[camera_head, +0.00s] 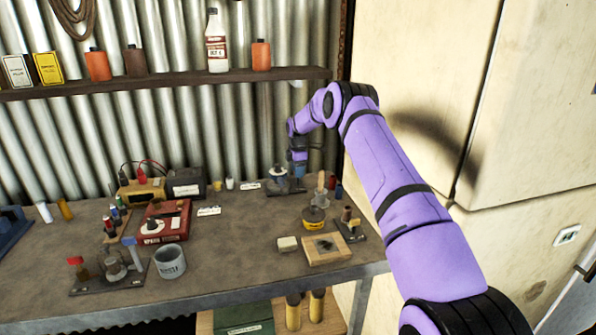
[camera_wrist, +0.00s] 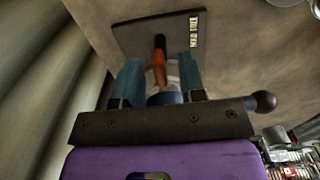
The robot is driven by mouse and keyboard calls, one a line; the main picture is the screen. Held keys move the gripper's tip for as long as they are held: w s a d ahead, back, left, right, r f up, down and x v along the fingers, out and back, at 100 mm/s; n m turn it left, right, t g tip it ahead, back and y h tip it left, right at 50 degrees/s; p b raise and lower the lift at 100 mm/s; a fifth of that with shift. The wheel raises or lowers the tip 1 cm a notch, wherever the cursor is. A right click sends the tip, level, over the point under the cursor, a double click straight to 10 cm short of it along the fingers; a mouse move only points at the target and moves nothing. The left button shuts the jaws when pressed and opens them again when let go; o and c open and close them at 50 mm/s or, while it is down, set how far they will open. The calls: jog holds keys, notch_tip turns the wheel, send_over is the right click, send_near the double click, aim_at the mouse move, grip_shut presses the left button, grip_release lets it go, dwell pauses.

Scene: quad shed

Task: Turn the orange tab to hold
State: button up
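The orange tab (camera_wrist: 159,66) shows in the wrist view, standing out from a dark plate (camera_wrist: 135,38) with a small white label whose text I cannot read surely. My gripper (camera_wrist: 160,62) has its two blue fingers on either side of the tab, with a gap visible on both sides. A pale round part behind the tab is mostly hidden. In the head view my gripper (camera_head: 298,168) is down at the back of the bench, over the dark plate (camera_head: 285,190); the tab cannot be made out there.
A round yellow tin (camera_head: 314,224), a wooden block (camera_head: 327,250) and a small rack (camera_head: 350,230) stand in front of my gripper. A black box (camera_head: 186,184) is to its left. The corrugated wall (camera_head: 240,130) is close behind, below a shelf (camera_head: 170,83).

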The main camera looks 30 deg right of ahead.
grip_shut()
jog(key=shift+m, duration=0.5)
jog(key=m, duration=0.3)
jog(key=shift+m, duration=0.4)
jog(key=m, duration=0.4)
jog(key=shift+m, duration=0.3)
jog(key=m, duration=0.4)
jog(key=shift+m, duration=2.2)
